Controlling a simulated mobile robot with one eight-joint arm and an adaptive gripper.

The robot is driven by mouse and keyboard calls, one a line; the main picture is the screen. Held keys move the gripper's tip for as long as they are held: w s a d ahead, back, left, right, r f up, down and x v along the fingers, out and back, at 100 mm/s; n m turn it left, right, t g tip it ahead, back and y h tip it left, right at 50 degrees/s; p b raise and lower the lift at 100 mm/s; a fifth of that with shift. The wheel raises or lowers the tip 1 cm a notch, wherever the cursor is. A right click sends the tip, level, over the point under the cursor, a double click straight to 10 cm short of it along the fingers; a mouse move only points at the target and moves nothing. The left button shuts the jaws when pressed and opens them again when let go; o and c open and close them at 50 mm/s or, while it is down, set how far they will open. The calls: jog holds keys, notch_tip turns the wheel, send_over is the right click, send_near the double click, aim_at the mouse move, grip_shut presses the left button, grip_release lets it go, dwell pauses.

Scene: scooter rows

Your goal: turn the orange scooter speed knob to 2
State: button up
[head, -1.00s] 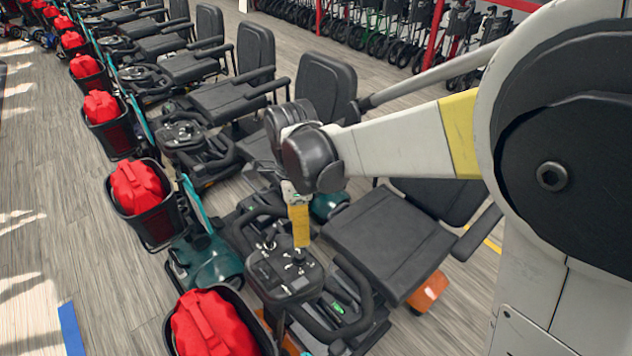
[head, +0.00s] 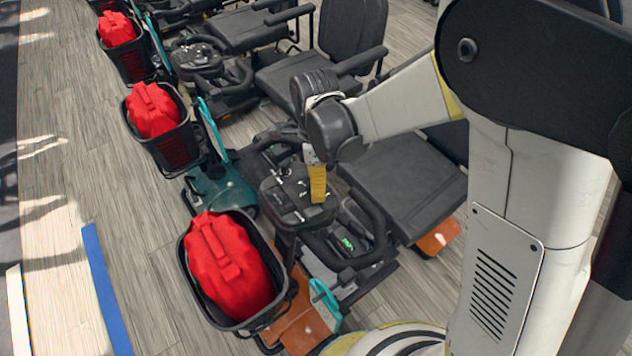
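The orange scooter (head: 436,238) stands nearest me, with orange body panels, a black seat (head: 402,187) and a dark control console (head: 290,200) on its tiller. My gripper (head: 318,196) points down at the right part of this console, its yellow end close to or touching the surface. The speed knob cannot be made out; the gripper covers that part of the console. Whether the fingers are open or shut cannot be seen.
A black basket with a red bag (head: 229,265) is mounted at the orange scooter's front. Wood-look floor with a blue stripe (head: 106,290) is clear at left.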

grip_shut()
